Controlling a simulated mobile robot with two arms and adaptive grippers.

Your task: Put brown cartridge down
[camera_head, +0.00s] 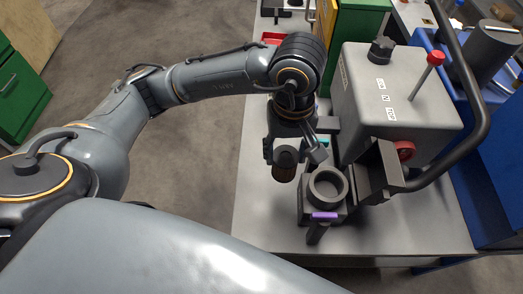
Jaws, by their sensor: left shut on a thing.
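The brown cartridge (284,169) is a dark, short cylinder hanging below my left gripper (294,153), which is shut on it. The gripper points down over the grey workbench. The cartridge is just left of a dark grey round holder (326,186) with an open ring top and a purple tab, and looks apart from it. The gap between the cartridge and the bench top is hard to judge. Part of the cartridge is hidden by the gripper fingers. My right gripper is not in view.
A grey machine box (398,92) with a black knob, a red-knobbed lever and a thick dark handle bar stands right of the holder. A green cabinet (352,35) and a red tray (273,38) are behind. The bench top (258,215) is clear at front left.

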